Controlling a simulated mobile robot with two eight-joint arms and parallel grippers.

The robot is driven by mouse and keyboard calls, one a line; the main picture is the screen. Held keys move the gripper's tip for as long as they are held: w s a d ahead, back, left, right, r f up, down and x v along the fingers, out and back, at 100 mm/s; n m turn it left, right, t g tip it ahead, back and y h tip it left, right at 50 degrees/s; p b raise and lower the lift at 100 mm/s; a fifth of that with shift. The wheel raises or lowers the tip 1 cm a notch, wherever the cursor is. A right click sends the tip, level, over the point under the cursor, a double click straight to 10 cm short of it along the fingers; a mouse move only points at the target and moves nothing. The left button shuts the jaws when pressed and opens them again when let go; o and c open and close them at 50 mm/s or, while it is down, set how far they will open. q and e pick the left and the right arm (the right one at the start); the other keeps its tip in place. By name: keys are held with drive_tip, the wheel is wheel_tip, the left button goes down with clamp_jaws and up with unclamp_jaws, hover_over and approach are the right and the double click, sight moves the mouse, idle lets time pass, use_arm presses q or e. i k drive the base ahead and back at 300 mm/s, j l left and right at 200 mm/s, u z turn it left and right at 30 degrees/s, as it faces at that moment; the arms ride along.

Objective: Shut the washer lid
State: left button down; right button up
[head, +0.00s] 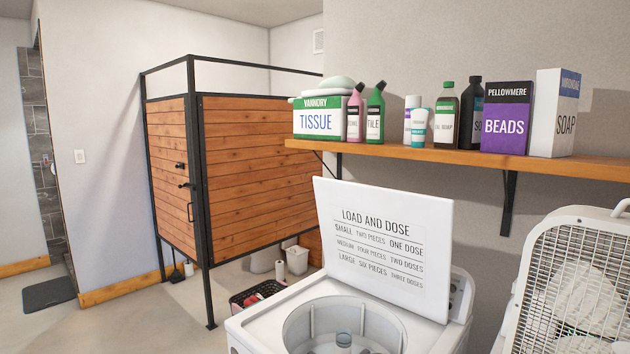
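The white top-loading washer (258,326) stands at the bottom centre of the head view, below the wall shelf. Its lid (385,270) is raised, leaning back a little from upright, and its inner face carries printed "LOAD AND DOSE" text. The round drum opening (318,308) is uncovered. Neither of my grippers is in view.
A wooden shelf (420,154) with bottles and boxes runs along the wall above the lid. A white box fan (575,285) stands to the right. A dark basket (257,294) sits on the floor behind the washer's left side. Open floor lies left.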

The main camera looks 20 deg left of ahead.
sight(379, 244)
drive_tip(key=j+z, duration=0.4)
drive_tip(key=j, duration=0.65)
drive_tip(key=i+j+z, duration=0.1)
drive_tip(key=j+z, duration=0.15)
drive_tip(key=j, duration=0.35)
drive_tip(key=j+z, duration=0.25)
drive_tip(key=j, duration=0.4)
drive_tip(key=j+z, duration=0.25)
drive_tip(key=j, duration=0.35)
drive_tip(key=j+z, duration=0.2)
drive_tip(key=j, duration=0.45)
drive_tip(key=k+j+z, duration=0.25)
drive_tip(key=j, duration=0.35)
drive_tip(key=i, duration=0.05)
